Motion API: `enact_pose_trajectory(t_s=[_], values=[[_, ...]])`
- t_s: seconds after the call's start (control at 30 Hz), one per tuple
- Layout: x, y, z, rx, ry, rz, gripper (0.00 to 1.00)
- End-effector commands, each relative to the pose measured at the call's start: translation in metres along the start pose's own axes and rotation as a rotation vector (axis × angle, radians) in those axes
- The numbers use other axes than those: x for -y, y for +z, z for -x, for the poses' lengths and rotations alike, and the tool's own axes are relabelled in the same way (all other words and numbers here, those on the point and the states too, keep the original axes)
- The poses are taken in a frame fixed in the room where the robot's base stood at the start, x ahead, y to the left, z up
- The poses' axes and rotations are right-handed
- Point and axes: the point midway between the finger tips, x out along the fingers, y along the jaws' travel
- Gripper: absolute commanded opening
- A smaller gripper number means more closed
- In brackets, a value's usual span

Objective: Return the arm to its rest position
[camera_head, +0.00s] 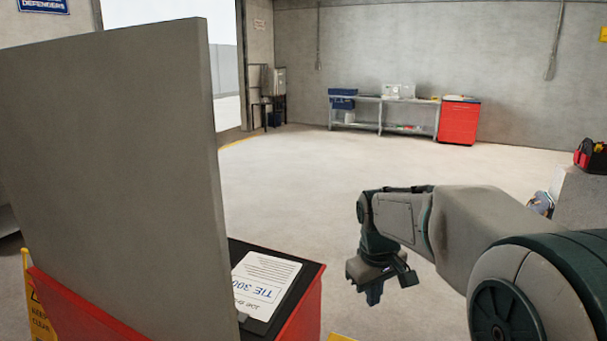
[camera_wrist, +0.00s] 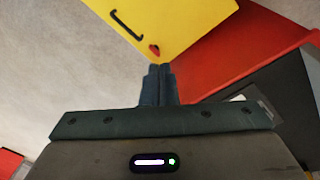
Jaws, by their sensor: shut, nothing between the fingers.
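My arm reaches in from the right edge of the head view, bent down at the wrist. My gripper (camera_head: 372,296) hangs over open floor, to the right of a red cabinet (camera_head: 310,312) and apart from it. In the wrist view my gripper (camera_wrist: 158,70) shows its two fingers together, with nothing between them. Beyond the fingertips are a yellow panel (camera_wrist: 180,22) with a black handle and a small red part, and a red surface (camera_wrist: 235,55).
A large grey panel (camera_head: 110,150) stands close on the left. The red cabinet's black top holds a printed sheet (camera_head: 265,280). A grey block with a red tool tote (camera_head: 590,157) stands at right. A bench (camera_head: 380,100) and red cabinet (camera_head: 458,122) are far back. The middle floor is clear.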

Motion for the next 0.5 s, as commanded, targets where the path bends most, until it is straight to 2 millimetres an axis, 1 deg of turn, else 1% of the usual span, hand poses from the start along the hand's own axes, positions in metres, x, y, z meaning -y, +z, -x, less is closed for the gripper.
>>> enact_pose_trajectory(t_s=[0.03, 0.2, 0.33, 0.5], values=[[0.005, 0.013, 0.008, -0.011, 0.005, -0.030, 0.00], [0.022, 0.057, 0.019, -0.041, 0.009, -0.148, 0.00], [0.036, 0.090, 0.023, -0.068, 0.007, -0.238, 0.00], [0.054, 0.131, 0.021, -0.100, -0.004, -0.353, 0.00]])
